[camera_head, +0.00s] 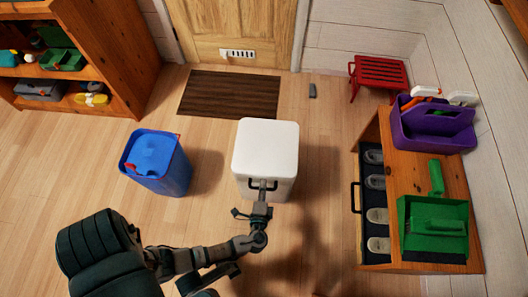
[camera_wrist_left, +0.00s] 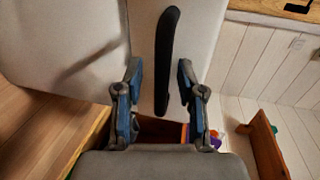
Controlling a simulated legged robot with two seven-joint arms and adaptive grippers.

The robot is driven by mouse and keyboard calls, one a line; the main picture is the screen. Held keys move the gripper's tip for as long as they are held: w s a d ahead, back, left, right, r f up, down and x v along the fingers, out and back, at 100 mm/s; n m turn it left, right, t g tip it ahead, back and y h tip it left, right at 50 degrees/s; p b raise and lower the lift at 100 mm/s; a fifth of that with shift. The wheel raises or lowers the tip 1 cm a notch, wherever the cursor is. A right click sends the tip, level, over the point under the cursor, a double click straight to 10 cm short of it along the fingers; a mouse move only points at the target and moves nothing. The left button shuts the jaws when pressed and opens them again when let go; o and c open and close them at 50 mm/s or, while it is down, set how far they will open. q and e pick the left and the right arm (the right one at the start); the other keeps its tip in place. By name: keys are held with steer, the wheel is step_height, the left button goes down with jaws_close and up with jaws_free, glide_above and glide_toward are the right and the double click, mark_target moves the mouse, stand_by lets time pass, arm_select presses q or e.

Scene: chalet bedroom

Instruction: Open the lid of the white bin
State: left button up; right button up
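The white bin (camera_head: 266,146) stands upright on the floor in the middle of the head view, its flat white lid down. A dark handle (camera_head: 248,184) is on its near side. The handle shows in the left wrist view as a long black bar (camera_wrist_left: 167,50). My left gripper (camera_head: 262,190) is at the bin's near side, by the handle. In the left wrist view its two fingers (camera_wrist_left: 159,80) are apart, with the handle between them in the picture. I cannot tell whether they touch it. My right gripper is not in view.
A blue canister (camera_head: 158,165) stands left of the bin. A wooden shoe cabinet (camera_head: 403,240) with a green dustpan (camera_head: 434,225) and purple caddy (camera_head: 430,125) stands right. A red stool (camera_head: 379,72), brown mat (camera_head: 229,94) and wooden shelf (camera_head: 110,45) are farther back.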

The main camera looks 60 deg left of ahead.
arm_select(q)
steer(key=shift+c, duration=0.2)
jaws_close()
